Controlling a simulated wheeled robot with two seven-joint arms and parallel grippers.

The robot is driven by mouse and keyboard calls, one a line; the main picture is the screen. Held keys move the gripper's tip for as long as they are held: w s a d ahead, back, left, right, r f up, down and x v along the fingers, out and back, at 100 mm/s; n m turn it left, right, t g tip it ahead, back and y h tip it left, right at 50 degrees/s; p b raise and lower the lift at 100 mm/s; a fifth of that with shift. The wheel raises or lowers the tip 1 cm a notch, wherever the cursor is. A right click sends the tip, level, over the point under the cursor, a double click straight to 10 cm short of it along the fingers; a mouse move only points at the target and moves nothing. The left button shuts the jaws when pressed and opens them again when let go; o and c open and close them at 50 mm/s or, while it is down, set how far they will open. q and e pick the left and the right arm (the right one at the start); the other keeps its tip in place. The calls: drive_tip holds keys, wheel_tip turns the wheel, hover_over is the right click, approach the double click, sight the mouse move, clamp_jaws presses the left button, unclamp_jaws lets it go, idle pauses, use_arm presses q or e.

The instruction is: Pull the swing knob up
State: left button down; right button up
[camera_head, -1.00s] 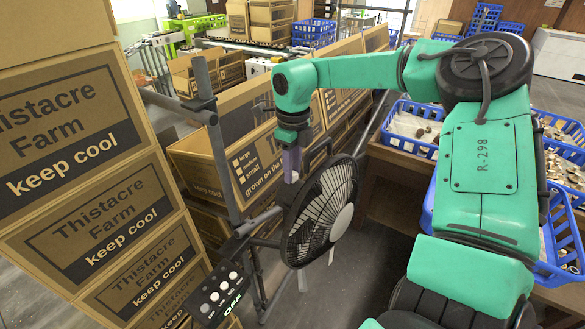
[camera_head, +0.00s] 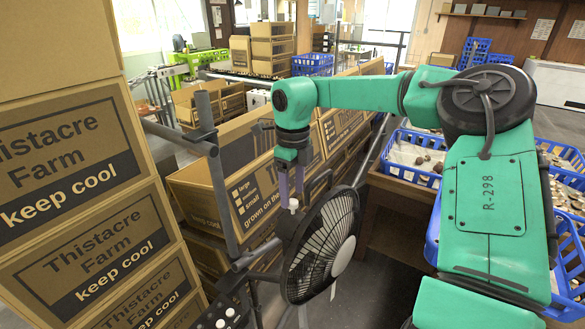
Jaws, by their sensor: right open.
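A black round fan (camera_head: 322,245) stands on a dark pole frame in the middle of the view. Its small white swing knob (camera_head: 293,204) sticks up behind the top left of the fan cage. My right gripper (camera_head: 291,200) points down from above, with its two purple fingers apart. The fingertips are just above or around the knob; I cannot tell whether they touch it. The fan's motor housing below the knob is mostly hidden by the cage. My left gripper is out of view.
Stacked cardboard boxes (camera_head: 90,165) fill the left side. A grey metal post (camera_head: 215,165) rises just left of my right gripper. Blue crates (camera_head: 415,172) of mushrooms are at the right. A control box (camera_head: 224,317) is at the bottom.

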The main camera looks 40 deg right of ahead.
sight(293, 201)
wheel_tip(293, 201, up, 13)
drive_tip(key=b, duration=0.1)
drive_tip(key=shift+r, duration=0.2)
